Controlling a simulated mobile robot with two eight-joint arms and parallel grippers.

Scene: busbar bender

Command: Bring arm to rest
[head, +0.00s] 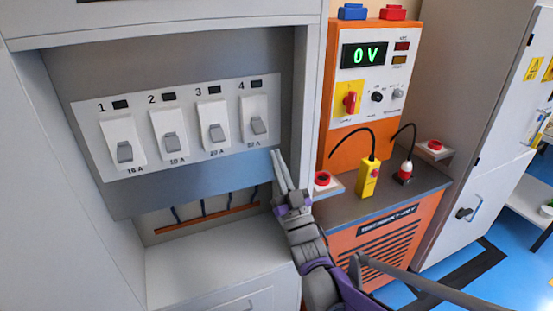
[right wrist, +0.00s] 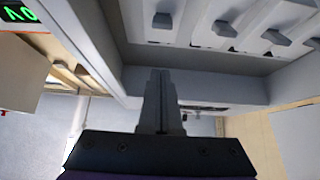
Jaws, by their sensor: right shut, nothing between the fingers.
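My right gripper (head: 279,170) shows in the head view near the lower right of the breaker panel (head: 184,166), just below breaker 4. Its fingers are shut and hold nothing. In the right wrist view the two fingers (right wrist: 159,85) lie together and point toward the grey cabinet edge below the switches. My right arm (head: 310,250) comes up from the bottom of the head view. Whether the fingertips touch the panel cannot be told. My left gripper is not in view.
Several numbered breakers (head: 170,135) sit on the panel inside the cabinet recess. Blue floor (head: 490,278) shows at the lower right.

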